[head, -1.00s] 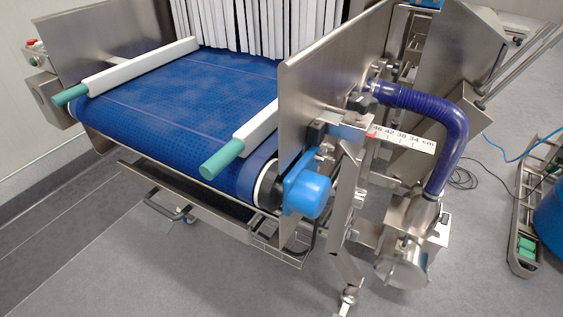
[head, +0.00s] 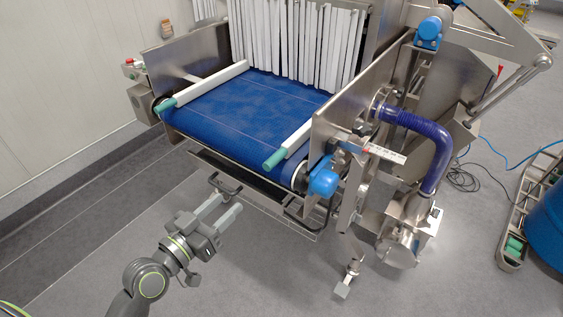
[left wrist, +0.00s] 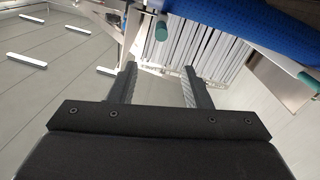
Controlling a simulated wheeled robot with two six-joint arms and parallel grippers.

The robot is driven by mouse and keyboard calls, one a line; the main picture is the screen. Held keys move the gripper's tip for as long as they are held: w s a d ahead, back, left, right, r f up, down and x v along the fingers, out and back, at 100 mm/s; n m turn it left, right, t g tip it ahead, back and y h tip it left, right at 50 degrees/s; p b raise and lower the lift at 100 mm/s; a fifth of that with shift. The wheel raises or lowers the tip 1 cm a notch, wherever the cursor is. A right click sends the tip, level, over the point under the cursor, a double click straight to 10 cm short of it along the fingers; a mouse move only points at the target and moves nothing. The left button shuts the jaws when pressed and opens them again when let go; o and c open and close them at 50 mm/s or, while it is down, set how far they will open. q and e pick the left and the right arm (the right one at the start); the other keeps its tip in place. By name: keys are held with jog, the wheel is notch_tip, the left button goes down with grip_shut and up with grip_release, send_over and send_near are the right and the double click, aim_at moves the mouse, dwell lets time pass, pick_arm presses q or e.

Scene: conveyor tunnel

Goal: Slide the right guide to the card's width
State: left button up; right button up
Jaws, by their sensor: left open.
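The right guide (head: 298,140) is a white bar with a green end, lying along the right side of the blue conveyor belt (head: 250,105). The left guide (head: 212,82) is a similar bar along the belt's left side. A white cm scale (head: 384,153) sits on a bracket outside the right side plate; its figures are too small to read now. I see no card that I can make out. My left gripper (head: 229,206) is open and empty, in front of the belt's near end, apart from both guides. Its open fingers also show in the left wrist view (left wrist: 160,74). My right gripper is not in view.
White curtain strips (head: 295,40) hang at the belt's far end. A blue motor (head: 322,183) and a purple hose (head: 430,140) stick out at the right. A dark handle (head: 225,185) is below the belt. The grey floor in front is clear.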

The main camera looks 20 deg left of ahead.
aim_at(272, 163)
pick_arm(q)
jog(key=p+x, duration=0.2)
jog(key=x, duration=0.6)
jog(key=p+x, duration=0.2)
jog(key=x, duration=0.7)
jog(key=shift+w+f+p, duration=0.2)
jog(key=shift+w+p, duration=0.15)
grip_shut()
